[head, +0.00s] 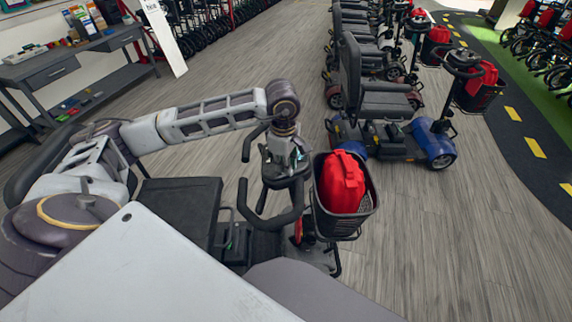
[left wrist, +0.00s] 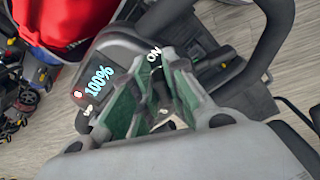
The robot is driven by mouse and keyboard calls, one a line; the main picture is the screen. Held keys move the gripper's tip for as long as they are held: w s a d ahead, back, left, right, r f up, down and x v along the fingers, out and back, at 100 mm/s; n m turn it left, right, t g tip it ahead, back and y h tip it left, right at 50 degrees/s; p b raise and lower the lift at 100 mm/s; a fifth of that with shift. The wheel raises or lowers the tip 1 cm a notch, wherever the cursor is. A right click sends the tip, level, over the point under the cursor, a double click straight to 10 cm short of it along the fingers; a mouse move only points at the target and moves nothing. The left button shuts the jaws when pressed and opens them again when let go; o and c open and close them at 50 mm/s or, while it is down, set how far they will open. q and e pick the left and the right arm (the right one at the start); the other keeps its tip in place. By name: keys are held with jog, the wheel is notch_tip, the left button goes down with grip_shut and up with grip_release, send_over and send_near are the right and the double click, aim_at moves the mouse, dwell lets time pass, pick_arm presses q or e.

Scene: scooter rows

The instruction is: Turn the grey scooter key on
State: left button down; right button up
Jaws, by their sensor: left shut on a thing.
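The near scooter's dark console (head: 285,178) stands below my left gripper (head: 287,158) in the head view, between the looped handlebars. In the left wrist view my left gripper (left wrist: 154,88), with green pads, reaches down to the console. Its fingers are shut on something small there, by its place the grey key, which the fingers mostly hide. The word ON shows beside the fingertips. A lit display (left wrist: 98,80) reads 100%. I cannot make out the key's exact angle. My right gripper is not in view.
A basket (head: 345,225) with a red bag (head: 341,183) hangs on the scooter's front, close to my left gripper. Black handlebars (left wrist: 272,45) curve around the console. A blue scooter (head: 385,140) and others stand in a row beyond. Open floor lies at right.

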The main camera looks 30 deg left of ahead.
pick_arm(q)
jog(key=c, duration=1.4)
grip_release()
jog(key=shift+c, duration=0.2)
notch_tip(320, 180, up, 12)
jog(key=s, duration=0.1)
jog(key=shift+d, duration=0.1)
